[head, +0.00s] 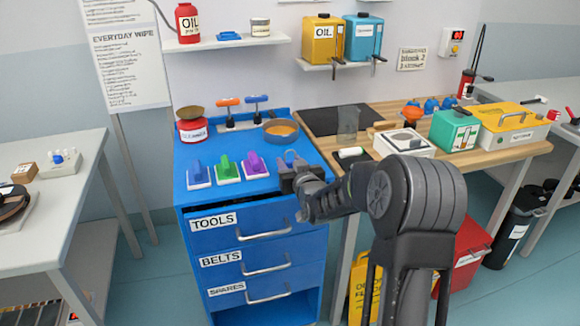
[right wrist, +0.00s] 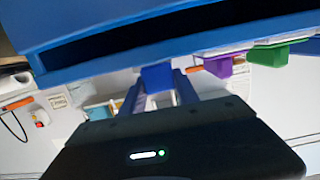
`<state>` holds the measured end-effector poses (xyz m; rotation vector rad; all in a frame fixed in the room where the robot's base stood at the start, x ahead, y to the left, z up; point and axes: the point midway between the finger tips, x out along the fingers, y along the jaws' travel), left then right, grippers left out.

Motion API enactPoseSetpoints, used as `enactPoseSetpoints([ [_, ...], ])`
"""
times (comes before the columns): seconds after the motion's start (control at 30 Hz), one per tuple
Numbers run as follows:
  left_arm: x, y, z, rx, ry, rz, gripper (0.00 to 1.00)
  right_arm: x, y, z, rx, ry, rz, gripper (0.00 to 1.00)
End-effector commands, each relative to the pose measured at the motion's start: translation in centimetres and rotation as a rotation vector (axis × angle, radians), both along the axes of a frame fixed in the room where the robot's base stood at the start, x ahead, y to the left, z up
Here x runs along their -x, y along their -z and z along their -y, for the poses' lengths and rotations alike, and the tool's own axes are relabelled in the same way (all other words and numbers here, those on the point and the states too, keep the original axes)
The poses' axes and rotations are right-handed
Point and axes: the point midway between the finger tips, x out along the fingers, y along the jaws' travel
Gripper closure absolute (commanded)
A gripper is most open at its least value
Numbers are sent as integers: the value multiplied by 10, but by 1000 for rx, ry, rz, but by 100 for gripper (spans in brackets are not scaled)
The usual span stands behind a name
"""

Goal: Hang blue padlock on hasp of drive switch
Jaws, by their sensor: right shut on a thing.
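My right gripper (head: 287,176) is at the front right edge of the blue cabinet's top. It is shut on a small blue thing, probably the blue padlock, whose body (right wrist: 157,76) shows between the fingers in the right wrist view. In the head view a small loop (head: 291,156) shows just beyond the fingers. I cannot make out a hasp or name the drive switch for sure. A pale wall box (head: 453,42) with a red knob hangs at the upper right. My left gripper is out of view.
The blue cabinet (head: 256,215) carries blue (head: 198,172), green (head: 227,168) and purple (head: 254,165) handled blocks, a red-based pot (head: 193,131) and a round pan (head: 281,129). The wooden bench (head: 480,158) at right holds a white device (head: 406,143), a green box (head: 454,131) and a yellow case (head: 514,121).

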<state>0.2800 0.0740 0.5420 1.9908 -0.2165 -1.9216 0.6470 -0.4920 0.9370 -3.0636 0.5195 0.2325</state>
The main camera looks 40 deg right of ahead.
Motion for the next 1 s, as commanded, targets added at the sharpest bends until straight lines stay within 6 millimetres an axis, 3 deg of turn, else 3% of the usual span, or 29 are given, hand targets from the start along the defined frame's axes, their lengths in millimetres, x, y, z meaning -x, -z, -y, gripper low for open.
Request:
enactPoseSetpoints([
  [0.3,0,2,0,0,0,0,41,0,-60,0,2,0,8,100],
  [0.5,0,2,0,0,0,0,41,0,-88,0,2,0,5,100],
  [1.0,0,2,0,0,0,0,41,0,-92,0,1,0,2,100],
])
